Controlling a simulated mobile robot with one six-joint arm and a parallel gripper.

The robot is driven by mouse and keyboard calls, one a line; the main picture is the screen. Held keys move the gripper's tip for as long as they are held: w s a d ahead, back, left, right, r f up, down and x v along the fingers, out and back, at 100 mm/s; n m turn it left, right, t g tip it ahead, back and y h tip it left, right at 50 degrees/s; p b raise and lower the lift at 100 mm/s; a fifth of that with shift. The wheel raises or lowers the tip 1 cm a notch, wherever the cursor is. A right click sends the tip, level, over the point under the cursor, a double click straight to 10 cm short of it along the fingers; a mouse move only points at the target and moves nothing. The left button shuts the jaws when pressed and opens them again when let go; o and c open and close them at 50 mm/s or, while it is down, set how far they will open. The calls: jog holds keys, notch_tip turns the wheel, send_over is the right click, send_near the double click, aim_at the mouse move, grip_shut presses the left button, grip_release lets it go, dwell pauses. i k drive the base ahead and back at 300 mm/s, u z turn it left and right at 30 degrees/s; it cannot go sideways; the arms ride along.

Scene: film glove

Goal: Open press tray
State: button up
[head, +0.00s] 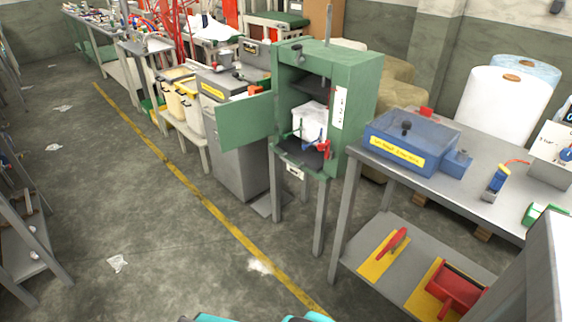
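The press is a green cabinet (355,110) on legs in the middle of the head view, with its green door (246,124) swung open to the left. A white block or bag (310,122) is inside, on a dark surface. A grey tray front (293,170) with a small white label is at the bottom of the opening; it seems to sit at the press front, and I cannot tell whether it is pulled out. A red part (325,149) is at the right of the opening. My gripper is not in view; only teal parts of my body show at the bottom edge.
A grey table (345,185) with a blue transparent box (410,143) stands right of the press, with red tools on its lower shelf. A grey cabinet (240,150) is to the left. Open floor with a yellow line (200,198) lies in front. White rolls (500,105) stand behind.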

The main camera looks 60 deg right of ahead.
aim_at(313, 158)
jog(key=i, duration=0.85)
jog(key=u, duration=0.1)
jog(key=k, duration=0.9)
jog(key=z, duration=0.15)
jog(key=i, duration=0.75)
jog(key=u, duration=0.05)
